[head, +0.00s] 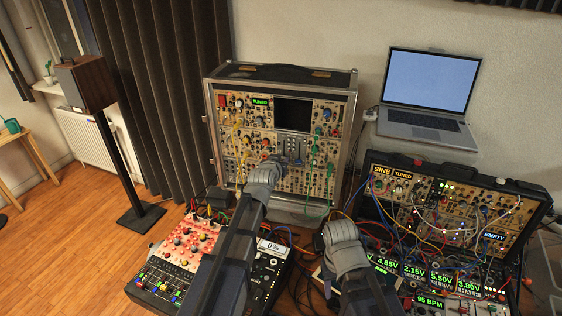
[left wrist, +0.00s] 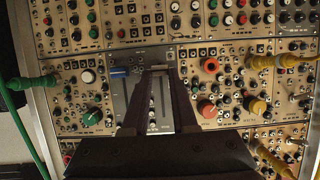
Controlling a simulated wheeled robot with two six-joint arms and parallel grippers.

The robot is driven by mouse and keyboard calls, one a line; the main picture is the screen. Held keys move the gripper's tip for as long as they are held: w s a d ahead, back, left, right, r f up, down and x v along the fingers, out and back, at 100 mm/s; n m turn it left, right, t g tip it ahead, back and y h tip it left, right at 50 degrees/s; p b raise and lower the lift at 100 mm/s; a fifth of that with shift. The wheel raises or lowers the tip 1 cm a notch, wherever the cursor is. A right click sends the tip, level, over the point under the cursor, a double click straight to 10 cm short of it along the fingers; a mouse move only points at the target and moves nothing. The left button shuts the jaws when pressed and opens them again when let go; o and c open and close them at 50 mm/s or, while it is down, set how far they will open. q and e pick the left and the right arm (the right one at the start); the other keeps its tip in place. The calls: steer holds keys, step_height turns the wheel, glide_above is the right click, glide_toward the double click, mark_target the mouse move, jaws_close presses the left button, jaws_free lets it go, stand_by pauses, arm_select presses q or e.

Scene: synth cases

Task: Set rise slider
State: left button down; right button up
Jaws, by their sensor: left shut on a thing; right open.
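The upright case (head: 352,130) stands against the wall, full of knobs and patch cables. Its slider panel (head: 291,149) is grey, low in the middle of the case. In the left wrist view, which looks upside down, the panel (left wrist: 137,92) has a blue slider cap (left wrist: 119,72) and a pale slider cap (left wrist: 160,69). My left gripper (head: 276,160) reaches the panel from the front. In the left wrist view its fingers (left wrist: 160,76) are shut on the pale cap. Slider labels are unreadable. My right gripper (head: 338,236) is open, lower right; its fingertips are mostly hidden.
Green cables (head: 315,160) and yellow cables (head: 238,140) hang either side of the slider panel. A second case (head: 450,200) with lit displays is at right, below a laptop (head: 430,85). A red-panelled mixer (head: 185,245) is at lower left.

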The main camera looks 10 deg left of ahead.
arm_select(q)
step_height(320, 180, up, 7)
steer(key=p, duration=0.6)
steer(key=shift+f, duration=0.15)
steer(key=c, duration=0.7)
jaws_free()
steer(key=p+v, duration=0.3)
steer(key=v, duration=0.4)
steer(key=shift+s, duration=0.4)
